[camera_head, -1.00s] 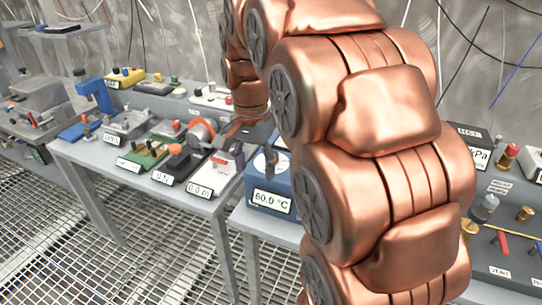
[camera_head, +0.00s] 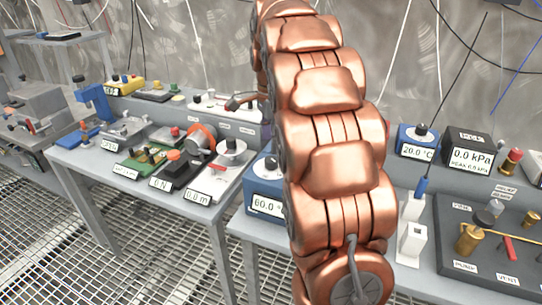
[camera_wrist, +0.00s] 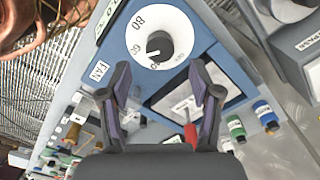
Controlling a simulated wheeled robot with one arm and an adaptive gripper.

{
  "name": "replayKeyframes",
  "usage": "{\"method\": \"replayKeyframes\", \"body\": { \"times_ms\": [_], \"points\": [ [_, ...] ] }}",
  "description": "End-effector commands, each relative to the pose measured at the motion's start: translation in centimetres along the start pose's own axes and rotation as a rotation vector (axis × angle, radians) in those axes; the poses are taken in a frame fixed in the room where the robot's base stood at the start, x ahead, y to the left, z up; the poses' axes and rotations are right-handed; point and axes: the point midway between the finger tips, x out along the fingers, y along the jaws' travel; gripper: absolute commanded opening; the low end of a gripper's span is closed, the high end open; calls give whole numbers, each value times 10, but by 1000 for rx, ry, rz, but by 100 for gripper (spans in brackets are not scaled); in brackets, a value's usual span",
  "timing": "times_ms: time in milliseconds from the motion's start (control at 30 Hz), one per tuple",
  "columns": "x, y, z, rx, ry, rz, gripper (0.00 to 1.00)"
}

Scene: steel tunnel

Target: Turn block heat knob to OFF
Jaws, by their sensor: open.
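The blue heater box (camera_head: 265,203) with a 60.0 °C display stands left of my arm in the head view, partly hidden by it. The knob's pointer seems to face the 60 side. A FAN label (camera_wrist: 99,71) sits beside the dial. My gripper (camera_wrist: 160,92) is open and empty, its two dark fingers apart, with the knob beyond the gap between them, not touched. In the head view I cannot make out the gripper clearly.
Beside the dial is a square recess with a pale plate (camera_wrist: 184,104). Vials with blue (camera_wrist: 265,113) and green (camera_wrist: 236,127) colours stand nearby. A second blue box (camera_head: 416,152) reads 20.0 °C, beside a black kPa box (camera_head: 468,153). Instruments fill the left bench.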

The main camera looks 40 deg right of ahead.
Motion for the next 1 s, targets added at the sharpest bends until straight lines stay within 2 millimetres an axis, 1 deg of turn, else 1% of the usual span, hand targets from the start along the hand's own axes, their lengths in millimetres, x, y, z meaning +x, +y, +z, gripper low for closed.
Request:
{"method": "replayKeyframes", "body": {
  "times_ms": [300, 500, 633, 900, 1000],
  "points": [
    [36, 1, 0, -1, -1, 4, 63],
    [50, 0, 0, -1, 0, -1, 63],
    [55, 0, 0, -1, 0, 0, 63],
    [55, 0, 0, -1, 0, -1, 63],
    [55, 0, 0, -1, 0, -1, 53]
  ]
}}
